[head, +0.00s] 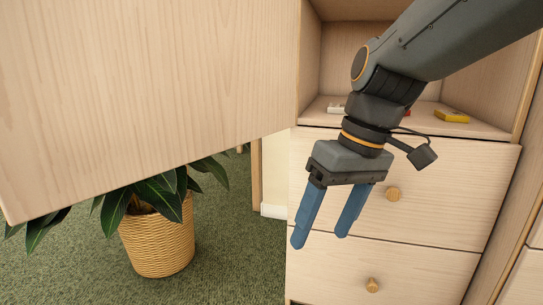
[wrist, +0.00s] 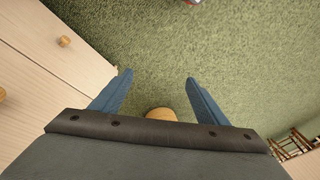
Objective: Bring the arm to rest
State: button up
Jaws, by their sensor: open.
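My gripper (head: 320,232) hangs in front of the wooden drawer cabinet (head: 330,215), with its blue fingers pointing down. The fingers are apart and nothing is between them. In the wrist view my gripper (wrist: 160,82) also shows open and empty above the green carpet (wrist: 165,50). My arm comes in from the upper right of the head view and hides part of the open shelf above the drawers.
A large wooden door panel (head: 150,80) stands out at the left. A potted plant (head: 158,240) in a woven basket is below it. A yellow item (head: 452,116) lies on the shelf (head: 485,127). Drawer knobs (head: 393,194) stick out near the gripper.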

jog(key=s+a+f+n+h+p, duration=0.1)
jog(key=s+a+f, duration=0.2)
jog(key=s+a, duration=0.25)
jog(key=s+a+f+p, duration=0.2)
jog(key=s+a+f, duration=0.1)
jog(key=s+a, duration=0.3)
jog(key=d+r+m+h+p, duration=0.1)
jog(key=d+r+m+p, duration=0.2)
jog(key=d+r+p, duration=0.8)
jog(key=s+d+r+m+h+p, duration=0.1)
jog(key=d+r+m+p, duration=0.2)
jog(key=d+r+p, duration=0.8)
notch_tip(320, 180, up, 7)
jog(key=p, duration=1.5)
jog(key=shift+s+m+g+p, duration=0.15)
jog(key=shift+m+g+p, duration=0.15)
jog(key=shift+m, duration=0.1)
